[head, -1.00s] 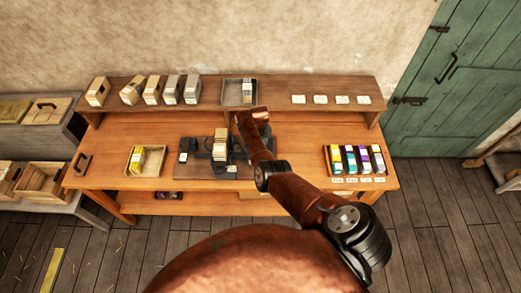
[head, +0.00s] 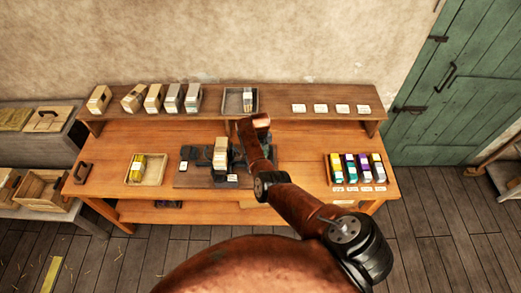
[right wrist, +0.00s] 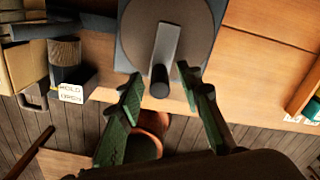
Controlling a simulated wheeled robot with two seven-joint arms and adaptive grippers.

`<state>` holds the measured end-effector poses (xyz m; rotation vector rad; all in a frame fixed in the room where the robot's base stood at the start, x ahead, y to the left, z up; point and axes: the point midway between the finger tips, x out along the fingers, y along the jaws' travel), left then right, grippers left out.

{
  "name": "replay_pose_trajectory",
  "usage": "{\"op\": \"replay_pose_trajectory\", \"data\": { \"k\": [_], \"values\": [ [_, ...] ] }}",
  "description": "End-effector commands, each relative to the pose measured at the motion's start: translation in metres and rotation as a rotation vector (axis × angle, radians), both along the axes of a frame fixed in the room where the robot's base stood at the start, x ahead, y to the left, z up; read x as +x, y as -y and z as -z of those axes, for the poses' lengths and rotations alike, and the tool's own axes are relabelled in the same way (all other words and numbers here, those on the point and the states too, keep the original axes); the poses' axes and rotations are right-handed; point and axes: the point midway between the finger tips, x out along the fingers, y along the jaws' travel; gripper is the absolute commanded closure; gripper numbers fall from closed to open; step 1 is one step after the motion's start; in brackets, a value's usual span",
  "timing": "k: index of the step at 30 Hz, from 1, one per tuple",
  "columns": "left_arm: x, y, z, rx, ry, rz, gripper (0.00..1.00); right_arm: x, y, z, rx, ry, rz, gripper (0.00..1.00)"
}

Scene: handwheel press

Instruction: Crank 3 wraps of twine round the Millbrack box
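The press (head: 195,178) sits on a dark base at the middle of the bench. A tall tan box (head: 220,150) stands at the press; I cannot read a name on it. My right arm reaches over the press's right side and hides its wheel in the head view. In the right wrist view the round grey wheel (right wrist: 135,40) carries a crank bar with a dark knob (right wrist: 160,80). My right gripper (right wrist: 159,78) is open, its green-padded fingers on either side of the knob with gaps. My left gripper is not in view.
A tray (head: 160,180) with a yellow item is left of the press. A rack (head: 330,172) of coloured spools is at the right. The back shelf (head: 280,97) holds several boxes, a grey tray (head: 228,103) and white cards. A small lettered card (right wrist: 70,92) shows near the press.

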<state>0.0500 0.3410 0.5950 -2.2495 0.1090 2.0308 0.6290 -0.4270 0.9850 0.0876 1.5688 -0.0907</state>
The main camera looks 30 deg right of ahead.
Motion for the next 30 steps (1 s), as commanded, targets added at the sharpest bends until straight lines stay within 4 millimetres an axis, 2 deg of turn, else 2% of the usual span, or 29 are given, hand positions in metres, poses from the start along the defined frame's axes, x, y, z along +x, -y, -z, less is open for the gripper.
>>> {"op": "replay_pose_trajectory", "data": {
  "k": [9,15,21,30],
  "values": [
    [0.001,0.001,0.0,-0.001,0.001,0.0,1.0,0.001,-0.001,-0.066,0.001,0.005,0.002,0.67],
    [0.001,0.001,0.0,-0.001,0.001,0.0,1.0,0.001,-0.001,-0.096,0.001,0.003,0.001,0.67],
    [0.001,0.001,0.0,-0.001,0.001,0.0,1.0,0.0,-0.001,-0.107,0.001,0.001,0.001,0.67],
    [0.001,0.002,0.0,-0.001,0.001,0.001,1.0,0.0,-0.001,-0.107,0.0,0.001,0.001,0.67]
  ]
}}
